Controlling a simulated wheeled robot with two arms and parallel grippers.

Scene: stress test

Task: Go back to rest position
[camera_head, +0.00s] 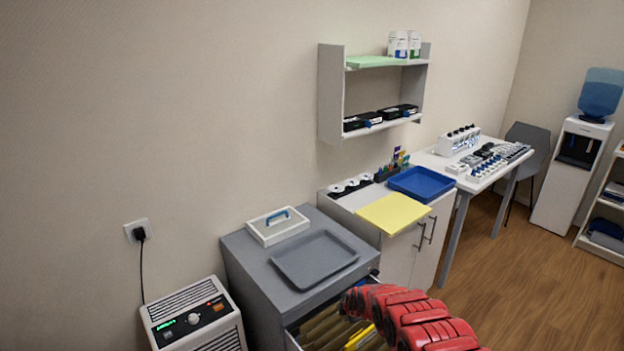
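A red segmented arm part of mine (408,318) shows at the bottom, right of the middle, in front of the grey cabinet (250,275). No gripper fingers show, so both grippers are out of view. The cabinet's top drawer (293,338) is open and holds several yellowish folders (330,330). My red arm part hides the drawer's right side. A grey tray (314,259) and a white box with a blue handle (277,225) stand on the cabinet top.
A heater-like unit (195,315) stands at the left, below a wall socket (138,231). A white cabinet (405,255) carries a blue tray (421,183) and a yellow sheet (393,213). A wall shelf (331,95) hangs above. Wooden floor (535,285) is clear at the right.

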